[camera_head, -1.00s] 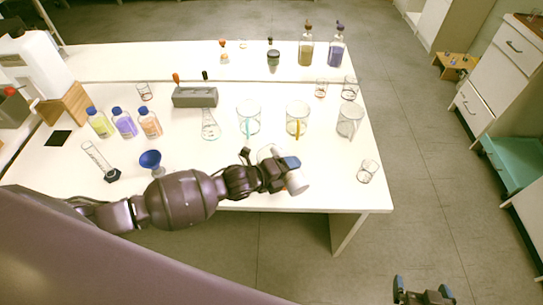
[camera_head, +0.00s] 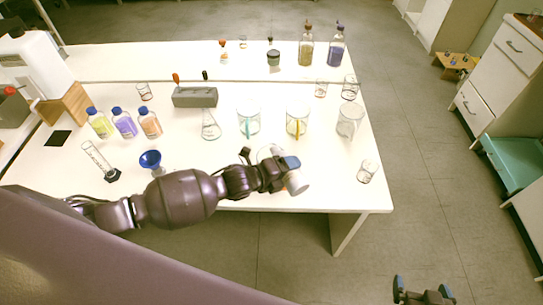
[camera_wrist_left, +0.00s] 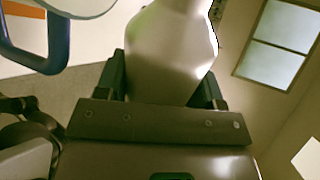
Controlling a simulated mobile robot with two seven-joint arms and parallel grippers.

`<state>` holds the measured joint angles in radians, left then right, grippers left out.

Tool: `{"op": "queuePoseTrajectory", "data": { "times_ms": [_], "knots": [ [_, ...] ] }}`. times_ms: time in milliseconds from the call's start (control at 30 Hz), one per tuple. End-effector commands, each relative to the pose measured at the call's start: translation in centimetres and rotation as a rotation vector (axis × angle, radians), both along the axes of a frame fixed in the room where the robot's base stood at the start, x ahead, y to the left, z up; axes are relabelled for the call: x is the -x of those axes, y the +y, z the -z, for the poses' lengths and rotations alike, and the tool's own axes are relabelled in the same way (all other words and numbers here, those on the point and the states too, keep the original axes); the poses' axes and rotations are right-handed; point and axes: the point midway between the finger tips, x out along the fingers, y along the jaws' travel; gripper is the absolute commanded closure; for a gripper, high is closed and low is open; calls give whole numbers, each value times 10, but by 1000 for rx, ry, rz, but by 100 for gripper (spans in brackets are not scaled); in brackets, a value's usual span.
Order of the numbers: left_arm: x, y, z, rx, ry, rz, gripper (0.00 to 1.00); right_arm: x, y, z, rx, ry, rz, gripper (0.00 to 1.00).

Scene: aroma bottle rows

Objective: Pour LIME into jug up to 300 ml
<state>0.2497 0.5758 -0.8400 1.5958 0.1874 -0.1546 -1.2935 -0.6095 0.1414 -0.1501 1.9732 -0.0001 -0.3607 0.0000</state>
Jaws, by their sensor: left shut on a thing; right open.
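My left gripper (camera_head: 288,172) is shut on a pale grey bottle-shaped vessel (camera_head: 297,183), near the table's front edge. In the left wrist view the vessel (camera_wrist_left: 172,55) fills the space between the fingers; no label shows. A clear glass vessel (camera_head: 266,151) is partly hidden behind the gripper; in the left wrist view a blue handle (camera_wrist_left: 30,52) and a pale rim show at upper left. Two jugs stand farther back, one with a teal handle (camera_head: 248,120) and one with a yellow handle (camera_head: 297,120). No LIME label or ml marks are readable. My right gripper (camera_head: 424,296) is open and empty, beyond the table.
Blue-capped bottles (camera_head: 124,123), a blue funnel (camera_head: 150,160) and a measuring cylinder (camera_head: 98,158) stand at left. A grey block (camera_head: 195,97) and a flask (camera_head: 210,126) are mid-table.

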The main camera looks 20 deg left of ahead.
Motion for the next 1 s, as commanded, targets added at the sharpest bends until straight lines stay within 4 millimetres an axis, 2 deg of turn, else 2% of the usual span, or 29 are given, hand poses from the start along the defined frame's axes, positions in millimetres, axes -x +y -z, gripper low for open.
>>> {"op": "queuePoseTrajectory", "data": {
  "times_ms": [733,1000],
  "knots": [
    [0,0,0,5,2,1,71,0,0,0,0,0,0,0],
    [6,-6,8,-111,-109,-2,71,-1,0,5,0,-2,0,0]
  ]
}}
